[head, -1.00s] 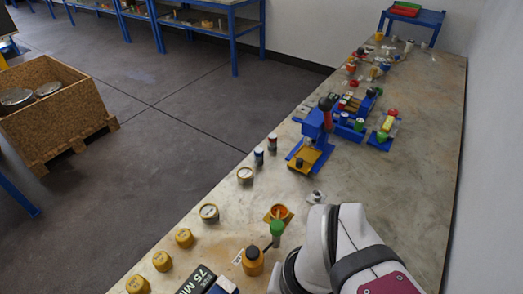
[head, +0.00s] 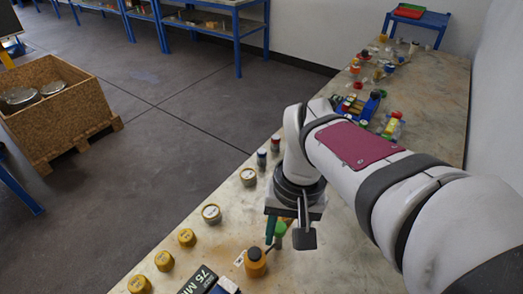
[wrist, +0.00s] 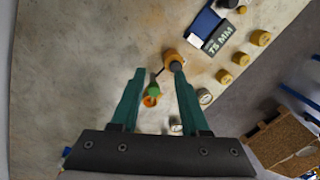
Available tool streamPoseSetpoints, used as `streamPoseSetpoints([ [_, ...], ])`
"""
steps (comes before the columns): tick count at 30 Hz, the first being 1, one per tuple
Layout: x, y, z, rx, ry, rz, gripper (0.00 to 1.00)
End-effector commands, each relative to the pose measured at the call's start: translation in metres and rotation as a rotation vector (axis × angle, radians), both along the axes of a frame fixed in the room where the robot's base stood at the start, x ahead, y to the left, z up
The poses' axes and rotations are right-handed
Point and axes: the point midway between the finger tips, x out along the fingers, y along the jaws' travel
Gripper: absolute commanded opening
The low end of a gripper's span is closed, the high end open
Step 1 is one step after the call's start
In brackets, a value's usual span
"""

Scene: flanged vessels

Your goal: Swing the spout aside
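An orange vessel (head: 256,262) with a dark top stands near the front of the bench. A thin dark spout arm reaches from it to a green piece (head: 281,228), partly hidden behind my gripper. In the wrist view the vessel (wrist: 171,55) is beyond the fingertips, and the green piece (wrist: 153,88) shows between the fingers, over or beside an orange cup (wrist: 150,101). My gripper (wrist: 159,73) is open, with its teal fingers apart and nothing seen held. In the head view my gripper (head: 287,242) hangs beside the green piece; its exact height above it is unclear.
A dark "75 MM" block (head: 198,281) lies left of the vessel. Several yellow caps (head: 187,237) and small jars (head: 211,214) line the bench's left edge. Blue fixtures stand farther back, partly hidden by my arm. The wall bounds the right side.

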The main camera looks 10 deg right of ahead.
Motion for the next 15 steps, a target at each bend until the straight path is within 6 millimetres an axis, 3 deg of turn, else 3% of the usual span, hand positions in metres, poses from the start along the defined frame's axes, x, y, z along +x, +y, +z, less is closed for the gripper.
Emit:
streamPoseSetpoints([
  [1,0.032,-0.007,-0.002,-0.020,0.002,0.049,0.56],
  [3,0.072,-0.016,-0.006,-0.047,-0.007,0.117,0.68],
  [4,0.085,-0.019,-0.009,-0.055,-0.009,0.139,0.74],
  [6,0.106,-0.024,-0.013,-0.070,-0.015,0.177,0.74],
  [11,0.114,-0.026,-0.035,-0.077,-0.013,0.195,0.74],
  [15,0.113,-0.026,-0.075,-0.076,-0.011,0.196,0.74],
])
